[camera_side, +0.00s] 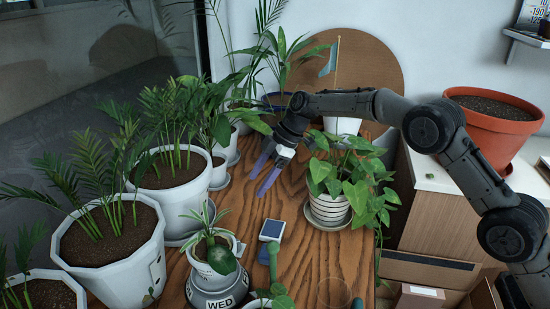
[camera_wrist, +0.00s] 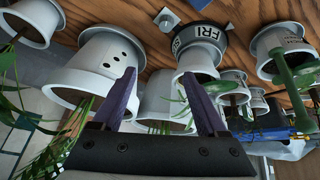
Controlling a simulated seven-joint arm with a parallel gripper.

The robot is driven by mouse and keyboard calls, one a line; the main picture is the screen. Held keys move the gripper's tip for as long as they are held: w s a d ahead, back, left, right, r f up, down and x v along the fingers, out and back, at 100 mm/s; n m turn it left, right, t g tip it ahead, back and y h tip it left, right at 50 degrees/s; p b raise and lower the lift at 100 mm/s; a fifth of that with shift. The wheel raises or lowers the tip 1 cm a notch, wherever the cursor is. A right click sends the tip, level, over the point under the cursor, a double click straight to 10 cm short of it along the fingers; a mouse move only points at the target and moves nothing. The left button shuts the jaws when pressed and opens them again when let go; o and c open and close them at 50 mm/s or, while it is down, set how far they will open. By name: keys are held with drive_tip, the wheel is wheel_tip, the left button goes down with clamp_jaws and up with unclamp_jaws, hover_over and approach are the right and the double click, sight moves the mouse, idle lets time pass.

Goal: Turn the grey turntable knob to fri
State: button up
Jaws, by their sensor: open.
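The grey turntable (camera_side: 213,297) stands at the front of the wooden table, with a small white pot (camera_side: 207,267) holding a spiky plant on top. Its rim carries day labels, and WED faces the side camera. In the wrist view the dark turntable rim (camera_wrist: 228,42) shows FRI, with part of another label beside it. My gripper (camera_side: 257,184) has purple fingers, is open and empty, and hangs over the table beyond the turntable, apart from it. In the wrist view the fingers (camera_wrist: 160,80) are spread, with white pots behind them.
Large white palm pots (camera_side: 115,265) crowd the left side. A striped pot (camera_side: 328,211) with a leafy plant stands right of my gripper. Bare wood lies between.

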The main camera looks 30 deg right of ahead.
drive_tip(key=s+d+r+m+t+y, duration=0.2)
drive_tip(key=s+r+t, duration=0.1)
drive_tip(key=r, duration=0.5)
drive_tip(key=shift+s+m+t+y, duration=0.3)
drive_tip(key=shift+s+m, duration=0.1)
drive_tip(key=shift+s, duration=0.25)
drive_tip(key=g, duration=0.2)
approach(238, 243)
drive_tip(key=x, duration=0.9)
drive_tip(key=shift+w+a+f, duration=0.1)
drive_tip(key=shift+w+a, duration=0.15)
clamp_jaws()
